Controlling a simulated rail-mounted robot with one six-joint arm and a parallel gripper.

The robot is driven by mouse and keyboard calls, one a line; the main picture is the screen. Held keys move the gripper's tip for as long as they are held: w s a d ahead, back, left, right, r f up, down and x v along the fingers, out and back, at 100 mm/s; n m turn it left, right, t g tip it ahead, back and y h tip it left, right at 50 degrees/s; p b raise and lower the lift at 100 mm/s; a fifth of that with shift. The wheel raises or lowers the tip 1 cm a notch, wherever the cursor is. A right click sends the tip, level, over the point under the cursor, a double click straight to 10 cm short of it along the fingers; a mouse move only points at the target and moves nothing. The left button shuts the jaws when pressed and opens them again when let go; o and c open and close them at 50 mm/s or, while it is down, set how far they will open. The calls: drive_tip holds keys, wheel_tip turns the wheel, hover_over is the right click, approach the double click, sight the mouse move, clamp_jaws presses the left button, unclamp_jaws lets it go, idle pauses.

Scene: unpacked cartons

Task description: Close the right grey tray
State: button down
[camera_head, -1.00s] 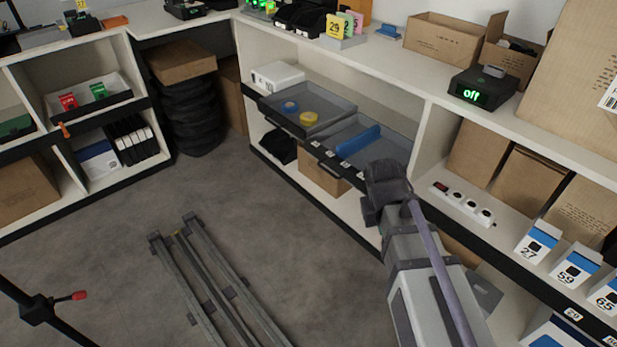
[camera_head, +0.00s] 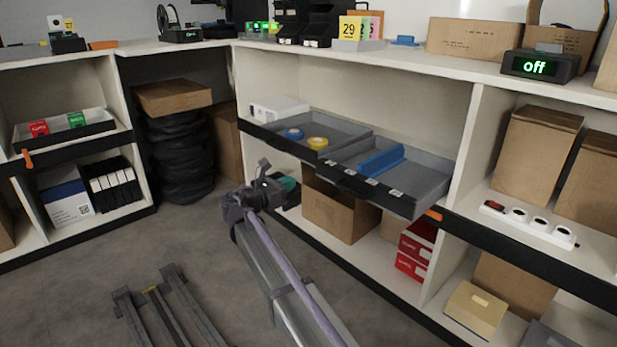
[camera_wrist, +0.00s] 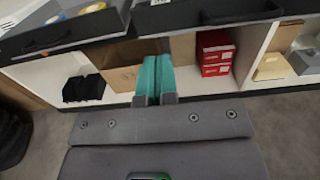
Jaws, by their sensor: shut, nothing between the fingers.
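The right grey tray (camera_head: 430,180) sits pulled out of the middle shelf with a long blue item (camera_head: 380,162) in it. Its dark front has white labels. The left grey tray (camera_head: 345,128) beside it is also pulled out and holds a blue roll (camera_head: 294,134) and a yellow roll (camera_head: 318,143). My gripper (camera_head: 287,186) is below and left of the right tray's front, apart from it. In the wrist view its teal fingers (camera_wrist: 154,70) are shut together and empty, below both tray fronts.
Below the trays stand an open brown carton (camera_head: 335,212) and red boxes (camera_head: 416,250). A white power strip (camera_head: 530,222) lies on the shelf at right. Rails (camera_head: 165,305) lie on the floor at left. Open floor lies left of my arm.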

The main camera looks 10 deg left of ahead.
sight(328, 167)
drive_tip(key=x, duration=1.3)
drive_tip(key=shift+w+d, duration=0.15)
drive_tip(key=shift+w, duration=0.1)
drive_tip(key=shift+d, duration=0.1)
